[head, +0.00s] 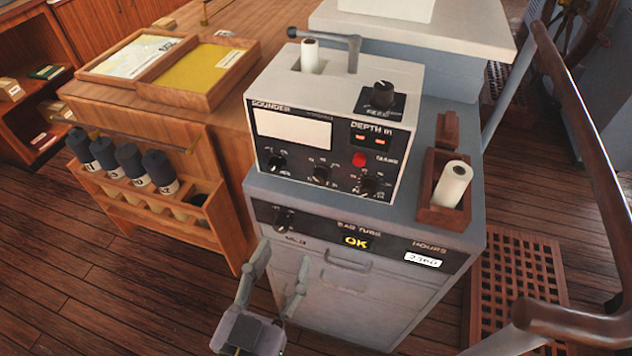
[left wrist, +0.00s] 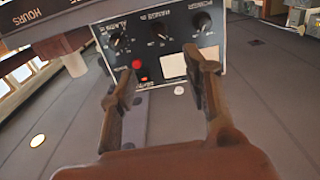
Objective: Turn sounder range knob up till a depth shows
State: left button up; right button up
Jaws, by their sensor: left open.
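The grey sounder (head: 340,125) stands on a blue-grey cabinet. Its lower row has three black knobs; the middle one is the range knob (head: 321,173), which also shows in the left wrist view (left wrist: 158,31), where the panel appears upside down. The depth display (head: 371,139) shows small red marks that look like dashes, with no readable number. My left gripper (head: 283,262) is open and empty, in front of the cabinet and below the sounder. In the left wrist view, its fingers (left wrist: 162,72) point toward the panel, apart from the knobs. My right gripper is out of view.
A power knob (head: 277,163), an alarm knob (head: 368,186) and a larger top knob (head: 381,95) sit close by. A wooden box with a paper roll (head: 453,184) stands right of the sounder. A wooden handrail (head: 585,140) runs along the right.

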pick_arm(q)
jog(key=p, duration=0.3)
send_near(318, 182)
jog(key=p+x, duration=0.2)
jog(key=x, duration=0.7)
jog(key=shift+r+p, duration=0.15)
jog(key=shift+p, duration=0.25)
jog(key=shift+w+d, duration=0.1)
jog(key=shift+w, duration=0.15)
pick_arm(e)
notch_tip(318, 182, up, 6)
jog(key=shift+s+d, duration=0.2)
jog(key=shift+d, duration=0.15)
pick_arm(q)
grip_shut()
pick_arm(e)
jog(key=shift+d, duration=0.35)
